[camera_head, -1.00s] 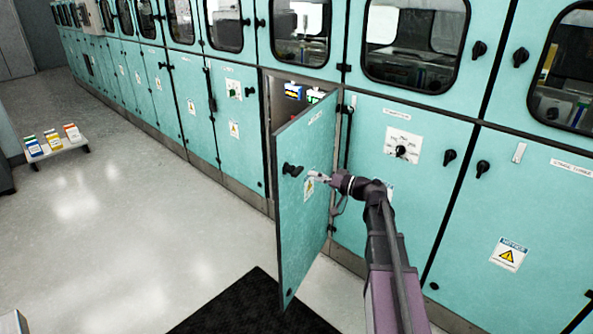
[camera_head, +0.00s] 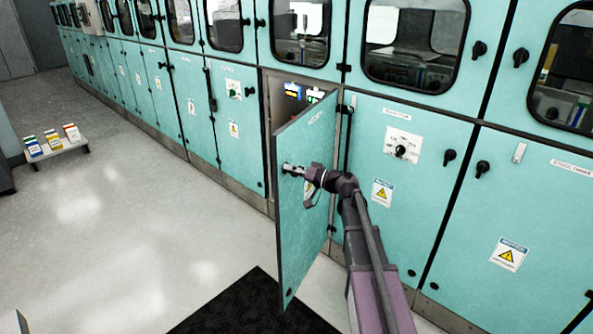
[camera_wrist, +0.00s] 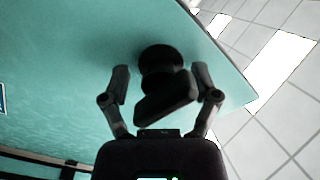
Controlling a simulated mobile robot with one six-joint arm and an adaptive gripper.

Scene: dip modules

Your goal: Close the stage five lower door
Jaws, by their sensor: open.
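The open lower door (camera_head: 296,235) is a teal panel standing out from the cabinet row, hinged on its right side in the head view. Its black handle (camera_wrist: 162,88) shows in the wrist view, between the two fingers of my gripper (camera_wrist: 161,92). The fingers are apart, one on each side of the handle. I cannot tell whether they touch it. In the head view my gripper (camera_head: 292,170) is at the door's outer face, over the handle, and mostly hides it. The door surface (camera_wrist: 60,75) fills the left of the wrist view.
Behind the door is the open compartment (camera_head: 290,95) with blue and green lit parts. Closed teal doors (camera_head: 400,180) line both sides. A black mat (camera_head: 255,308) lies on the floor below. The floor between is clear.

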